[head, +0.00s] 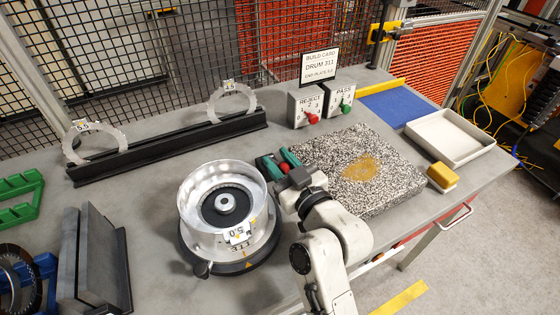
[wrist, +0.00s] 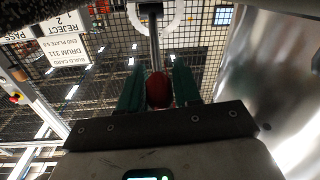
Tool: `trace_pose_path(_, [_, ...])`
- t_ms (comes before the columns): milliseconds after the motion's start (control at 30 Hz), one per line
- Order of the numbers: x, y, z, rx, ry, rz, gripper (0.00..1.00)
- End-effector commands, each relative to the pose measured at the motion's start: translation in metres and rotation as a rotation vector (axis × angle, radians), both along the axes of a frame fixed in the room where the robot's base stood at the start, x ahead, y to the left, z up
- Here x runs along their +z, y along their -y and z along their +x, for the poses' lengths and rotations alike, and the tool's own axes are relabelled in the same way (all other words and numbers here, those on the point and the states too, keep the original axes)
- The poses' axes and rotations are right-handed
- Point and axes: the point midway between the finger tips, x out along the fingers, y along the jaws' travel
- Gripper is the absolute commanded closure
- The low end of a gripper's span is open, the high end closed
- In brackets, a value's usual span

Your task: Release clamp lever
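The clamp lever shows in the wrist view as a grey metal rod (wrist: 154,45) ending in a red ball knob (wrist: 158,90). The knob also shows in the head view (head: 284,168), just right of the silver drum (head: 183,205). My gripper (head: 281,164) has its two green fingers on either side of the knob, with no clear gap in the wrist view (wrist: 159,88). It looks shut on it. The drum, labelled 311, sits upright on a dark round base (head: 245,265). The lever's lower end and mount are hidden in the head view.
A speckled stone slab (head: 395,165) lies right of my gripper. REJECT (head: 305,108) and PASS (head: 341,100) boxes stand behind it. A black rack (head: 165,152) holds two clear rings. A white tray (head: 450,135) and yellow block (head: 441,177) are at the right.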

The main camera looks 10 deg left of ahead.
Motion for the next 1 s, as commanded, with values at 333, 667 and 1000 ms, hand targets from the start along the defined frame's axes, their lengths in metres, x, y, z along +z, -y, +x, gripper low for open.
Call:
trace_pose_path(333, [0.0,0.0,0.0,0.0,0.0,0.0,1.0])
trace_pose_path(667, [0.0,0.0,0.0,0.0,-0.001,-0.001,1.0])
trace_pose_path(1000, [0.013,-0.001,0.016,-0.002,-0.067,-0.046,1.0])
